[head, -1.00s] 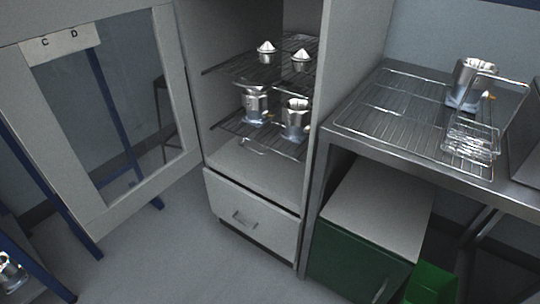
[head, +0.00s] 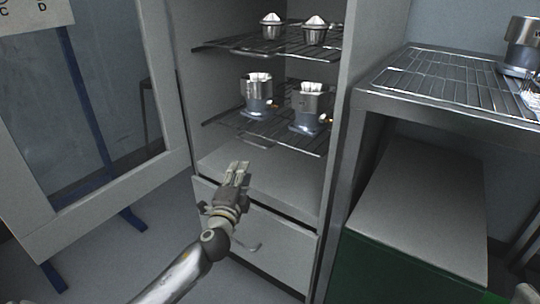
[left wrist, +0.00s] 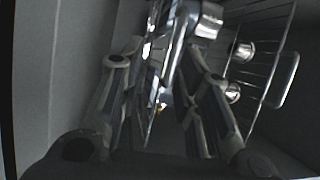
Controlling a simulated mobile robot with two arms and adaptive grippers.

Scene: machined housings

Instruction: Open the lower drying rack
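The lower drying rack (head: 282,135) is a wire shelf inside the open cabinet, with a wire handle loop (head: 250,141) at its front left. Two shiny metal housings, a left one (head: 257,97) and a right one (head: 308,112), stand upright on it. My left gripper (head: 238,168) is in front of the cabinet, below the rack's front edge in the picture, and looks empty. In the left wrist view its fingers (left wrist: 160,85) are apart, with rack wires (left wrist: 262,70) beyond them. Whether it touches the rack is unclear.
A drawer (head: 275,255) lies below. The glass cabinet door (head: 165,90) stands open at left. A metal table (head: 375,100) with a wire rack stands at right, above a green cabinet (head: 370,270).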

